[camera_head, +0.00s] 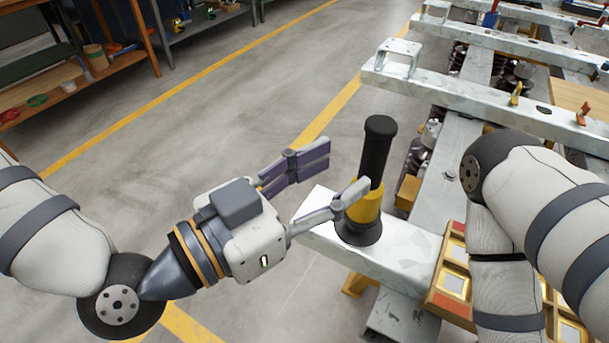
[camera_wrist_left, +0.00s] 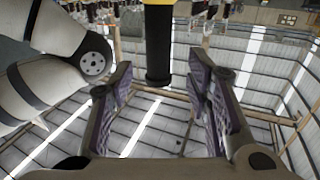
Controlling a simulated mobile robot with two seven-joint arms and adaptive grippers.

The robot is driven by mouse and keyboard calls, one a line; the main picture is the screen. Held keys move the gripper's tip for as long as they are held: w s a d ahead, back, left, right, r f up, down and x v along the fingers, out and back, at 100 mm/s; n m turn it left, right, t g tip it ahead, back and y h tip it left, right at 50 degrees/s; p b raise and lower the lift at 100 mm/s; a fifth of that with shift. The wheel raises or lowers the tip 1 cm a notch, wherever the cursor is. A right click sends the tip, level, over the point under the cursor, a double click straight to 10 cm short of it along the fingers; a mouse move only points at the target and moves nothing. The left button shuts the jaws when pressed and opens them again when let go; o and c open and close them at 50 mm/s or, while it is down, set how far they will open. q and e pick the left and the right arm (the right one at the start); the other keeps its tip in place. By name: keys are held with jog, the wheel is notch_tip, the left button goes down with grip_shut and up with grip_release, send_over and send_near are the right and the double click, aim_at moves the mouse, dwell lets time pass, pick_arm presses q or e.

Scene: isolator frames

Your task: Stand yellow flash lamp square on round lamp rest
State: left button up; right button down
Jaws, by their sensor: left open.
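The yellow flash lamp (camera_head: 366,207) has a long black handle pointing up and a yellow body below. Its lower end meets a dark round foot (camera_head: 358,233) on the pale metal beam; I cannot tell where the lamp ends and the round lamp rest begins. My left gripper (camera_head: 335,172) is open beside the lamp, coming from the left, with one fingertip in front of the yellow body. In the left wrist view, which looks upside down, the lamp (camera_wrist_left: 158,45) shows between the spread fingers (camera_wrist_left: 163,80), with gaps on both sides. My right gripper is out of view.
The pale beam (camera_head: 400,258) carries the lamp. A wooden tray with gold-framed compartments (camera_head: 450,280) lies to its right, near my right arm. More metal beams (camera_head: 500,105) stand behind. Shelving (camera_head: 75,80) is far left. The floor between is clear.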

pick_arm(q)
jog(key=s+a+r+p, duration=0.2)
jog(key=a, duration=0.1)
jog(key=s+a+f+n+g+y, duration=0.2)
jog(key=s+a+f+y, duration=0.15)
jog(key=f, duration=0.45)
jog(key=s+a+f+n+g+y, duration=0.25)
jog(key=s+f, duration=0.25)
jog(key=f, duration=0.4)
jog(key=s+a+f+n+g+y, duration=0.15)
jog(key=s+f, duration=0.25)
jog(key=f, duration=0.4)
jog(key=s+a+f+n+g+y, duration=0.2)
jog(key=s+a+f+g+y, duration=0.1)
jog(key=s+a, duration=0.3)
jog(key=s+a+f+n+g+y, duration=0.3)
jog(key=s+a, duration=0.4)
jog(key=a, duration=0.3)
jog(key=shift+a+f+y, duration=0.35)
jog(key=shift+f+y, duration=0.3)
jog(key=shift+f, duration=0.1)
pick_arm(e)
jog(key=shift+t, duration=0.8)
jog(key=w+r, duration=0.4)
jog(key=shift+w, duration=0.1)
